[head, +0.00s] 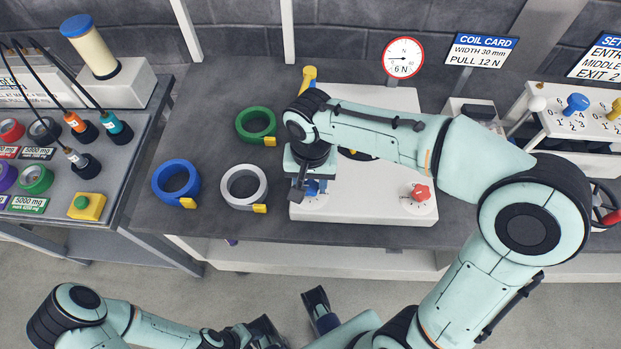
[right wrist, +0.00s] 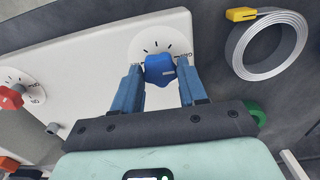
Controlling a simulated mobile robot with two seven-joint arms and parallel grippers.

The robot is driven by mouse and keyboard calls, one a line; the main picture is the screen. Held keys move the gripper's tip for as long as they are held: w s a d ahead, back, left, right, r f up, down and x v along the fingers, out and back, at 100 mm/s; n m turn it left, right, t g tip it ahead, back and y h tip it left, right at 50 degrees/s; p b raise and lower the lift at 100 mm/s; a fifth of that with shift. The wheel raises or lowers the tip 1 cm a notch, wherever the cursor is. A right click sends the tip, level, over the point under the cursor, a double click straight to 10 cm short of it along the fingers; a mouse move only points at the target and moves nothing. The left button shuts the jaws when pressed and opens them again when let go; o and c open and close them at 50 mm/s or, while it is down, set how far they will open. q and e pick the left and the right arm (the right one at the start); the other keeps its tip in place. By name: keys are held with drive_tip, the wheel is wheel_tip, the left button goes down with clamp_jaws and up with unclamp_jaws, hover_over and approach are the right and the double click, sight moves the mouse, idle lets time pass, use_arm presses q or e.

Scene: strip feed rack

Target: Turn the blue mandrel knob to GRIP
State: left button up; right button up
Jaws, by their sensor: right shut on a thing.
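The blue mandrel knob (right wrist: 159,69) sits on a round white dial (right wrist: 150,43) with black tick marks, on the white panel of the machine. A partly covered word beginning "GR" shows at the dial's right edge in the right wrist view. My right gripper (right wrist: 160,88) is shut on the knob, one blue finger on each side. In the head view the right gripper (head: 314,187) reaches down over the knob (head: 320,186) and hides much of it. My left arm is low in the head view; its gripper (head: 290,325) is partly seen and its jaws are unclear.
A red knob (head: 420,192) is on the same white panel (head: 365,209), to the right. White (head: 228,188), blue (head: 161,184) and green (head: 241,126) coils lie left of the machine. A gauge (head: 403,57) and coil card (head: 481,50) stand behind.

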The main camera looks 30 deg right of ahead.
sight(311, 186)
idle(0.3)
drive_tip(key=o, duration=1)
drive_tip(key=shift+o, duration=0.2)
wheel_tip(311, 186, up, 14)
drive_tip(key=p, duration=0.2)
drive_tip(key=shift+f+p, duration=0.25)
drive_tip(key=shift+p, duration=0.15)
